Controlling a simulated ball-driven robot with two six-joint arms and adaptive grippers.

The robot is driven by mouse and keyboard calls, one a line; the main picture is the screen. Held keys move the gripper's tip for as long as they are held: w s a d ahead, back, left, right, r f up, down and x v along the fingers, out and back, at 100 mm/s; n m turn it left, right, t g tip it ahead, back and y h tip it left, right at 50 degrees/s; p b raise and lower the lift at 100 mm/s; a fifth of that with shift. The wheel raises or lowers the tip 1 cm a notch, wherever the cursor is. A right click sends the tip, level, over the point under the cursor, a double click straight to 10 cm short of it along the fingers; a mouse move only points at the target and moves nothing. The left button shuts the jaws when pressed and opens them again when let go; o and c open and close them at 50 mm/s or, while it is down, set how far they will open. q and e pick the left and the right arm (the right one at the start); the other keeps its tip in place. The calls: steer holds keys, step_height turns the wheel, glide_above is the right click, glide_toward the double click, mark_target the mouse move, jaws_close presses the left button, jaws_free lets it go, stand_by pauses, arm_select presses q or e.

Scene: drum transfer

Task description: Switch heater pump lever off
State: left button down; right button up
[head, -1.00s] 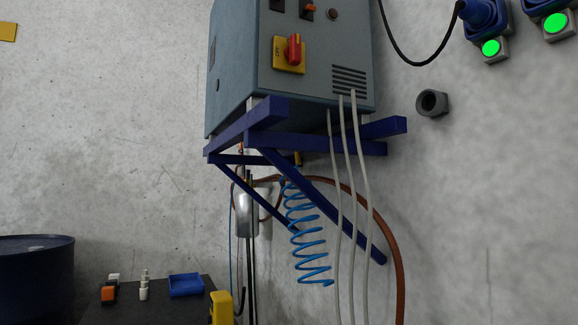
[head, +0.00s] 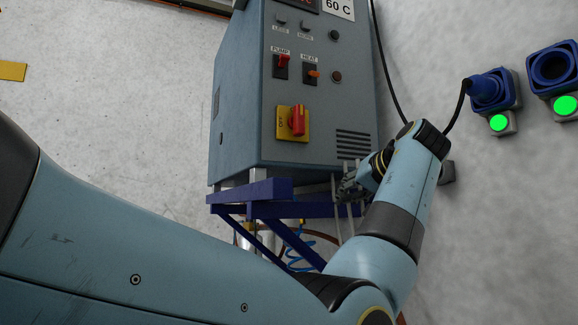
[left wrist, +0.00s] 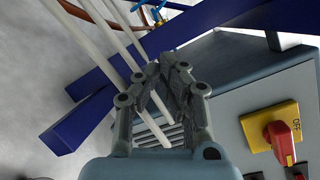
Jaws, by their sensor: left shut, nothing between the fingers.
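The heater box (head: 240,120) is a grey-blue cabinet on a blue wall bracket. The pump lever (head: 282,60) is a small red switch under the label PUMP, high on its front panel. An orange heat switch (head: 312,74) is to its right. Lower down is a red rotary knob on a yellow OFF plate (head: 292,123), also at the right of the left wrist view (left wrist: 272,128). My left gripper (head: 345,188) is shut and empty, low by the box's right front corner, near the vent slots and pale hoses. In the left wrist view its fingers (left wrist: 160,75) point toward the bracket. My right gripper is not seen.
Pale hoses (left wrist: 105,32) run down close to my left fingers. The blue bracket (head: 250,190) juts out under the box. A black cable (head: 385,70) hangs right of the box, toward blue sockets (head: 490,92) with green lights. The space before the upper panel is clear.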

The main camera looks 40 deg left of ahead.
arm_select(q)
steer(key=s+r+n+p, duration=0.1)
steer(key=s+r, duration=0.3)
steer(key=r, duration=0.8)
steer(key=s+d+r+n+y+p, duration=0.1)
steer(key=s+r, duration=0.4)
steer(key=r, duration=0.7)
steer(key=s+r+n+p, duration=0.2)
steer(key=s+r+n, duration=0.2)
steer(key=r, duration=0.8)
steer(key=shift+s+d+r+n+t+y+p, duration=0.15)
steer(key=shift+s+r+n+t+y+p, duration=0.2)
steer(key=shift+s, duration=0.25)
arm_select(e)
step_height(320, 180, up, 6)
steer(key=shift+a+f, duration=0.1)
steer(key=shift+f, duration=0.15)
arm_select(q)
steer(key=shift+f, duration=0.1)
steer(key=shift+d, duration=0.1)
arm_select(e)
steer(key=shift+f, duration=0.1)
